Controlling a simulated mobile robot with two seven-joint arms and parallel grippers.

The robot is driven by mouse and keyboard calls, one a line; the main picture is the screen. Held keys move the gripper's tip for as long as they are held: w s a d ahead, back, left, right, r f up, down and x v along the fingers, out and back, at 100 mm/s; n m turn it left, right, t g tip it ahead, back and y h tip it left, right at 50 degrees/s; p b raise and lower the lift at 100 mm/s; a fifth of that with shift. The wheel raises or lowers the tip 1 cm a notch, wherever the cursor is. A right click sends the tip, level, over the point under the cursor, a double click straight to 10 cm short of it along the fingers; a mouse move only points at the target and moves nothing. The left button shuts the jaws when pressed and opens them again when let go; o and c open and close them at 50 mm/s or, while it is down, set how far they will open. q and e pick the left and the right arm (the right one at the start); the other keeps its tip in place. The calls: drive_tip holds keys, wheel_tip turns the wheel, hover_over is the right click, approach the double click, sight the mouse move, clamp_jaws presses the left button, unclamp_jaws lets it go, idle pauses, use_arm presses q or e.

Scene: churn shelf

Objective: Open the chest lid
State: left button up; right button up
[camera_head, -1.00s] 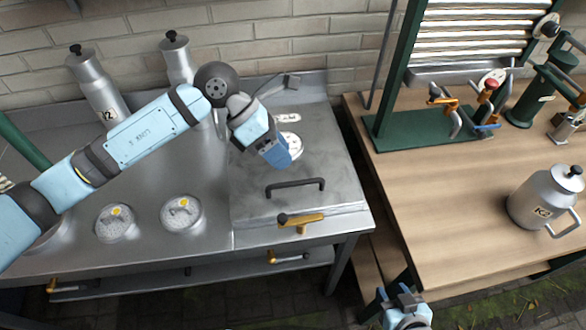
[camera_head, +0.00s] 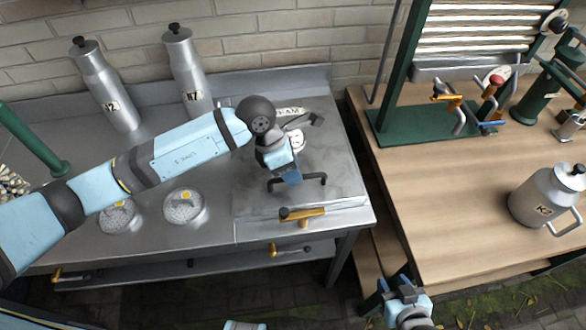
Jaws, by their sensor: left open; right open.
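The chest lid (camera_head: 344,176) is a flat grey metal panel in the right part of the steel counter, lying shut. A dark bar handle (camera_head: 310,179) stands on it, and a yellow-brass latch (camera_head: 302,214) sits at its front edge. My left gripper (camera_head: 287,182) is over the lid at the left end of the bar handle and hides that end. Whether it touches the handle I cannot tell. It is open and holds nothing that I see. My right gripper (camera_head: 401,286) is low at the front, beside the wooden table's corner, open and apart from the chest.
Two tall metal bottles (camera_head: 105,92) (camera_head: 188,75) stand at the back left of the counter. Round glass-like covers (camera_head: 183,206) are set into the counter under my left arm. A metal jug (camera_head: 546,196) and a green clamp stand (camera_head: 430,126) are on the wooden table (camera_head: 450,200).

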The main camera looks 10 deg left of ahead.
use_arm(q)
drive_tip(key=shift+d+f, duration=0.2)
drive_tip(key=shift+f, duration=0.3)
clamp_jaws()
drive_tip(key=shift+r, duration=0.1)
